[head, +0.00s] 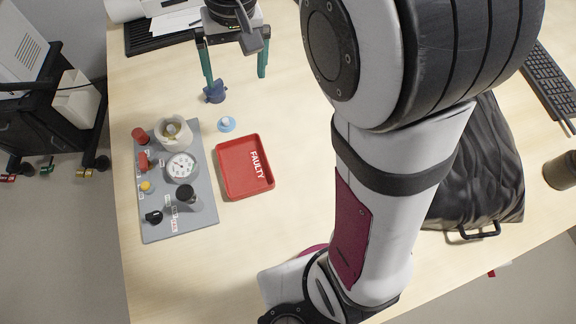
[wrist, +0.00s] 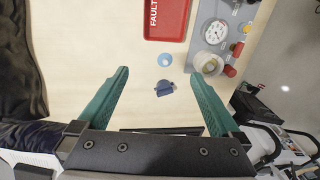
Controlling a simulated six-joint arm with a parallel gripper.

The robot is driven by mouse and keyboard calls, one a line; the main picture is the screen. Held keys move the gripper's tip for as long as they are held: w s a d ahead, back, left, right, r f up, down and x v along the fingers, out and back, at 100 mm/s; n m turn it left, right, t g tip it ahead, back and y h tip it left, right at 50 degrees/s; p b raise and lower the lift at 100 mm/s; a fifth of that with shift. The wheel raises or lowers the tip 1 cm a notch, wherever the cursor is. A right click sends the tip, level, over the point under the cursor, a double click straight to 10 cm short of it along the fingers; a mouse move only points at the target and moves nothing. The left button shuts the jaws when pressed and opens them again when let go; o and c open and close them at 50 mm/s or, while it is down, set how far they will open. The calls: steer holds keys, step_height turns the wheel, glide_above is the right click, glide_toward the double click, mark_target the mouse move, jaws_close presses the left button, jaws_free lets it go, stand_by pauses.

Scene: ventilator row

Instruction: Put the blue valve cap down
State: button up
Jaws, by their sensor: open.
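The blue valve cap (head: 214,92), dark blue with a raised grip, rests on the bare table. In the wrist view the cap (wrist: 165,90) shows between the two fingers, with clear gaps on both sides. My gripper (head: 236,80) is open and empty, its teal fingers spread wide. In the head view the cap appears close to the left fingertip. The gripper also shows in the wrist view (wrist: 160,73). The height of the fingertips above the table is hard to tell.
A light blue disc with a white top (head: 227,125) lies near the cap. A red tray marked FAULTY (head: 268,190) and a grey panel (head: 155,230) with a gauge (head: 182,168) and several knobs stand nearby. A black bag (head: 480,170) lies at right. Bare table surrounds the cap.

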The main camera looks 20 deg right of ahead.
steer(key=s+d+f+m, duration=0.1)
steer(key=s+m, duration=0.1)
steer(key=s, duration=1)
steer(key=s+f+m, duration=0.2)
steer(key=s+m, duration=0.1)
steer(key=s, duration=0.9)
steer(key=shift+s+d+f+g+y, duration=0.15)
steer(key=shift+s+d+g+y, duration=0.1)
steer(key=shift+d+g+y, duration=0.15)
